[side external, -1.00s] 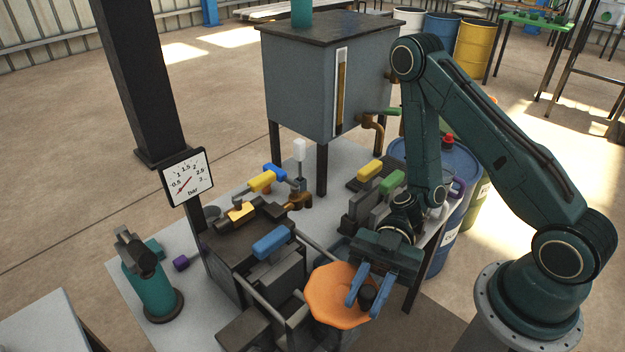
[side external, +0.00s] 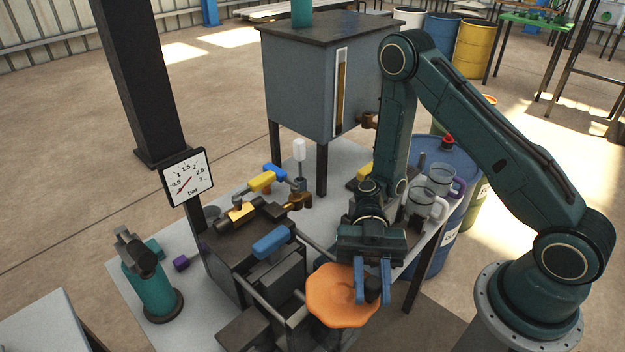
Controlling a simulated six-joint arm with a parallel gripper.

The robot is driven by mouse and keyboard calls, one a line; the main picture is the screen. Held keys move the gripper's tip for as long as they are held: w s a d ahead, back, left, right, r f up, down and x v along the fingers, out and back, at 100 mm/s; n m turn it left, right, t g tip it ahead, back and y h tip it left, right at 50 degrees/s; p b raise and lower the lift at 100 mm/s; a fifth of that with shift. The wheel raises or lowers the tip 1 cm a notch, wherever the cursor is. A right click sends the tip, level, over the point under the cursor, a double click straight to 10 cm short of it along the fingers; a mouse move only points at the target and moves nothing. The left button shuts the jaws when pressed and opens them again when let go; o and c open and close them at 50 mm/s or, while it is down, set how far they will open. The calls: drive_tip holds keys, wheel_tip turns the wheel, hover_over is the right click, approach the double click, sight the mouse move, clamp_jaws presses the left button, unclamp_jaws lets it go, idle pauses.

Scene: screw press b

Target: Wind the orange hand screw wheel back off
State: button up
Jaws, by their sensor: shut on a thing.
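The orange hand screw wheel (side external: 333,298) lies at the front of the press, its broad face turned up. A dark knob (side external: 372,289) stands on its right side. My gripper (side external: 372,290) points down over that side, with its blue fingers on either side of the knob and shut on it. The press body (side external: 262,272) is left of the wheel, with dark plates and pale rods. The wheel's hub and screw are mostly hidden.
A gauge (side external: 187,178) marked in bar stands at the left, its red needle near the low end. A blue handle (side external: 271,242) lies on the press. Clear jugs (side external: 428,195) stand behind my gripper. A teal device (side external: 152,285) stands at the left.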

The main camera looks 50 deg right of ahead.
drive_tip(key=o, duration=0.9)
drive_tip(key=shift+o, duration=0.2)
drive_tip(key=shift+a+m+t+y, duration=0.1)
drive_tip(key=shift+m+t+y, duration=0.3)
drive_tip(key=shift+t, duration=0.1)
